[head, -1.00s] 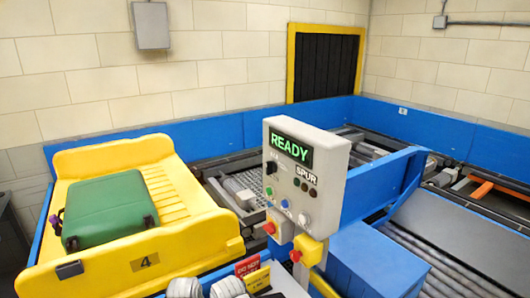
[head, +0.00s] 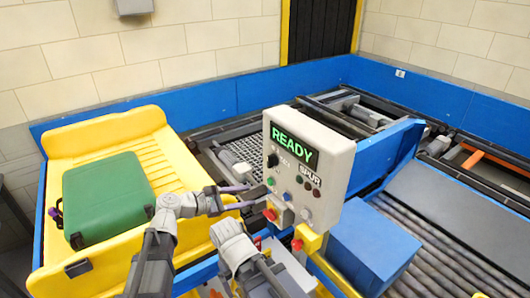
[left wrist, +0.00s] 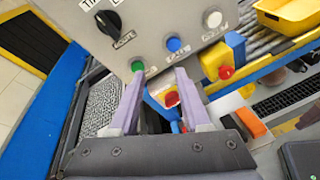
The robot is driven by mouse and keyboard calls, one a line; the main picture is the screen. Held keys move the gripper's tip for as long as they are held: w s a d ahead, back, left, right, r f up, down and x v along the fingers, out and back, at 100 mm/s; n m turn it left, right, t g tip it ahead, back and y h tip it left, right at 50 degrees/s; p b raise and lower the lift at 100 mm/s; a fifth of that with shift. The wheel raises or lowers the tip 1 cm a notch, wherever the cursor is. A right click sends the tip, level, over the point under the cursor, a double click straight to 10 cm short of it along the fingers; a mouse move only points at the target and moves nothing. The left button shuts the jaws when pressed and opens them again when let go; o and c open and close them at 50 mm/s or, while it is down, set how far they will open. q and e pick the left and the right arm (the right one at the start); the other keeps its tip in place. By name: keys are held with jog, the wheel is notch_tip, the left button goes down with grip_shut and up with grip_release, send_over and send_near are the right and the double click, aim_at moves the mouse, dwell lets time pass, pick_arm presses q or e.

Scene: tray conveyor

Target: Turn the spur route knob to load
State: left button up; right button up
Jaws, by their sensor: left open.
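The grey control panel (head: 335,165) has a lit green READY display (head: 295,146) and a SPUR label (head: 310,176) above small round lamps. My left gripper (head: 256,197) is open and empty, low at the panel's left edge. Its fingers (left wrist: 158,98) point toward the panel's lower part, below the knob.
A red button (left wrist: 171,98) shows between the fingers; another red button sits on a yellow box (left wrist: 220,65). Green, blue and white buttons line the panel. A green suitcase (head: 108,200) lies in a yellow tray (head: 185,175) at left. Roller conveyors (head: 425,245) run right.

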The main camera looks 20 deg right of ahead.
aim_at(268, 157)
pick_arm(q)
jog(key=w+d+r+n+t+h, duration=0.1)
jog(key=w+r+n+t+h, duration=0.15)
jog(key=w+r+n, duration=0.45)
jog(key=shift+m+h, duration=0.25)
jog(key=shift+m, duration=0.35)
jog(key=shift+w+d+r+p, duration=0.1)
jog(key=shift+d+r+p, duration=0.1)
jog(key=shift+d, duration=1.75)
jog(key=shift+d+r+p, duration=0.1)
jog(key=shift+d+p, duration=0.1)
jog(key=shift+d, duration=1.7)
jog(key=shift+c, duration=0.3)
grip_shut()
